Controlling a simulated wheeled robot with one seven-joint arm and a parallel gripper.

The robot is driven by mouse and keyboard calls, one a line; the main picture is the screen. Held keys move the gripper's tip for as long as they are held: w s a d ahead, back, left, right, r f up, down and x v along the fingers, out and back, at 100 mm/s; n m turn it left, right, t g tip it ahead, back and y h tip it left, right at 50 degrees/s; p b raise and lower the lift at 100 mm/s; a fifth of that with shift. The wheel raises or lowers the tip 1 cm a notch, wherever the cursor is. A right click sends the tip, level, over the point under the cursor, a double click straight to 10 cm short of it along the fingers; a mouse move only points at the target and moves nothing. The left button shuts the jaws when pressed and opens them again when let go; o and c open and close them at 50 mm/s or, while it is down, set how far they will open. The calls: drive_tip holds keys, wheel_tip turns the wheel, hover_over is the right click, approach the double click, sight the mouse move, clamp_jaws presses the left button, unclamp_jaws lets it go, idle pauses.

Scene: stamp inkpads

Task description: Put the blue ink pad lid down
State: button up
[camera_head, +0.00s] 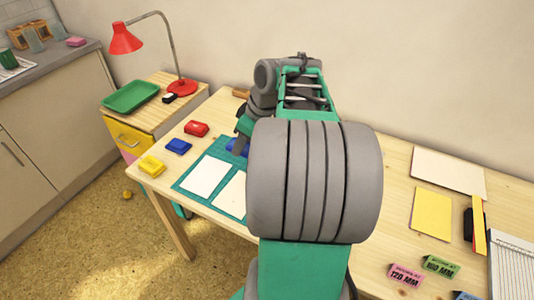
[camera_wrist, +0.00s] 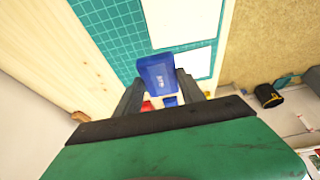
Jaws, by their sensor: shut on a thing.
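The blue ink pad lid (camera_wrist: 156,74) is between my gripper's fingers (camera_wrist: 160,84) in the wrist view, with a small pale mark on its face. My gripper is shut on it. In the head view the lid (camera_head: 236,147) shows as a blue patch beside my gripper (camera_head: 240,144), partly hidden by my arm. It is over the green cutting mat (camera_head: 187,184), near the white paper; I cannot tell whether it touches the mat. A blue ink pad (camera_head: 178,146) sits on the table left of the mat; a blue piece (camera_wrist: 170,101) also shows beyond the lid in the wrist view.
A red ink pad (camera_head: 196,129) and a yellow ink pad (camera_head: 151,166) stand near the table's left edge. White paper (camera_head: 204,177) lies on the mat. A yellow sheet (camera_head: 432,213) and labelled blocks (camera_head: 440,266) lie right. My arm hides the table's middle.

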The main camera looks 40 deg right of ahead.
drive_tip(key=d+f, duration=0.2)
drive_tip(key=d, duration=0.1)
drive_tip(key=d+f, duration=0.3)
drive_tip(key=w+d+f, duration=0.1)
drive_tip(key=d+f, duration=0.1)
drive_tip(key=d, duration=0.1)
drive_tip(key=shift+w+d+f, duration=0.1)
drive_tip(key=shift+d+f, duration=0.4)
drive_tip(key=shift+f, duration=0.8)
drive_tip(key=shift+d+f, duration=0.15)
drive_tip(key=shift+f, duration=0.8)
drive_tip(key=shift+f+b, duration=0.2)
drive_tip(key=shift+b, duration=0.2)
drive_tip(key=o, duration=1.3)
drive_tip(key=shift+r, duration=0.1)
